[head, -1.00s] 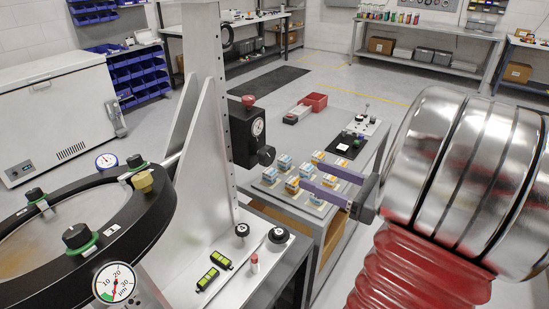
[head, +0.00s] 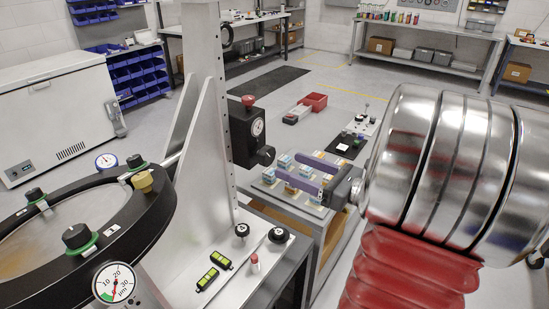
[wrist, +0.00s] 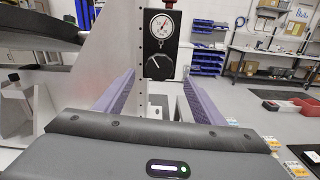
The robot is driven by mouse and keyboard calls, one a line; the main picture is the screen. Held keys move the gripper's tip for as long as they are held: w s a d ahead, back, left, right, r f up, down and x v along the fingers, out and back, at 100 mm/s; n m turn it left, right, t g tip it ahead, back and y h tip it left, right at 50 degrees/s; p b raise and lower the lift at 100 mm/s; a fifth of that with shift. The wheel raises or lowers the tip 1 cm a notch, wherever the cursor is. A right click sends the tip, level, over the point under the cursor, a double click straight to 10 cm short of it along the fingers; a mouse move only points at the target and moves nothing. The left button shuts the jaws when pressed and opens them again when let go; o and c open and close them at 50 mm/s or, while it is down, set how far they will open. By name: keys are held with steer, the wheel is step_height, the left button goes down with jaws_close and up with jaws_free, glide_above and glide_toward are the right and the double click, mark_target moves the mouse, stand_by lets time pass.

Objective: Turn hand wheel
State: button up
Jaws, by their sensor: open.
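A black box (head: 243,138) with a round dial gauge (head: 257,128) is mounted on the grey upright plate. A small black hand wheel (head: 266,156) sticks out below the gauge toward my gripper. In the wrist view the hand wheel (wrist: 158,67) has a pale pointer line and stands between my fingers in the picture. My gripper (head: 288,166) has two purple fingers, spread apart with nothing between them. Its tips point at the hand wheel and appear a little short of it; the exact gap is hard to tell. Both fingers show in the wrist view (wrist: 158,77).
A round mirror in a black ring (head: 152,212) with several knobs and gauges fills the left. Small blue and orange boxes (head: 270,177) stand on a bench below my gripper.

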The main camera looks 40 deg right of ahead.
mark_target(271, 157)
steer(key=shift+x, duration=3.65)
steer(key=shift+c, duration=0.5)
steer(key=c, duration=0.9)
steer(key=shift+d, duration=0.1)
steer(key=shift+c, duration=0.3)
